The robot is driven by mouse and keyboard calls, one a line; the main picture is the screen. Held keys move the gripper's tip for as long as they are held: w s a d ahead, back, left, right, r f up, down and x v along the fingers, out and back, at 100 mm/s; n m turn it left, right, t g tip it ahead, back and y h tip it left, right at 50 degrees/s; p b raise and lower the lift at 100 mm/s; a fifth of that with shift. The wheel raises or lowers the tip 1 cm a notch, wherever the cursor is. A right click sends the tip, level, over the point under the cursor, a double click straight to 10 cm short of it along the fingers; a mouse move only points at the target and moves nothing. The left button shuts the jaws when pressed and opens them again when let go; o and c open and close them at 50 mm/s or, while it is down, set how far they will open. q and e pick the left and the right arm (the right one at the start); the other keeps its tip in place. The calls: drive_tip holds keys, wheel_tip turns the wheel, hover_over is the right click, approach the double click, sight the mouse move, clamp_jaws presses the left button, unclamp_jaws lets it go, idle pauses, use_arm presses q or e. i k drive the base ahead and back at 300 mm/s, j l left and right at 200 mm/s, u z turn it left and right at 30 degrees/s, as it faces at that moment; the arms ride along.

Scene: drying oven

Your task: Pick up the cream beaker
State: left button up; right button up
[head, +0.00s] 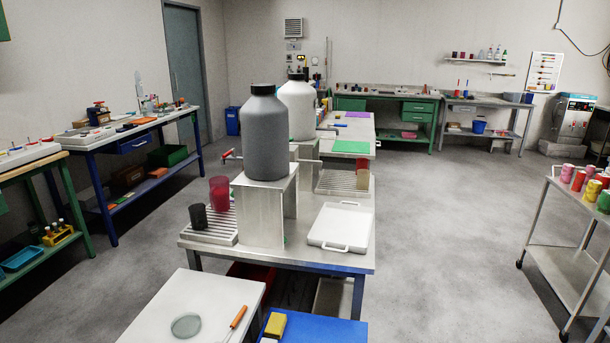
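No beaker is clearly cream from here. Neither of my grippers is in view.
A grey bottle (264,135) on a metal stand and a white bottle (298,105) rise from the middle bench. A red beaker (219,194) and dark beaker (198,218) stand on the near rack. A white tray (340,227) lies right. Floor between bench and cart (560,262) is clear.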

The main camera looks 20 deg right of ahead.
sight(363, 175)
drive_tip(key=k+l, duration=0.1)
drive_tip(key=l, duration=0.4)
drive_tip(key=k+l, duration=0.1)
drive_tip(key=l, duration=0.4)
drive_tip(key=k+l, duration=0.1)
drive_tip(key=l, duration=0.35)
drive_tip(key=i+l, duration=0.1)
drive_tip(key=l, duration=0.25)
drive_tip(key=i+l, duration=0.15)
drive_tip(key=l, duration=0.25)
drive_tip(key=i+l+u, duration=0.1)
drive_tip(key=l, duration=0.25)
drive_tip(key=i+l, duration=0.1)
drive_tip(key=l, duration=0.25)
drive_tip(key=i+l, duration=0.1)
drive_tip(key=l, duration=0.3)
drive_tip(key=i+l+u, duration=0.1)
drive_tip(key=i+l, duration=1.75)
drive_tip(key=l, duration=0.15)
drive_tip(key=i+l+u, duration=0.1)
drive_tip(key=l+u, duration=0.35)
drive_tip(key=i+l+u, duration=0.1)
drive_tip(key=l+u, duration=0.35)
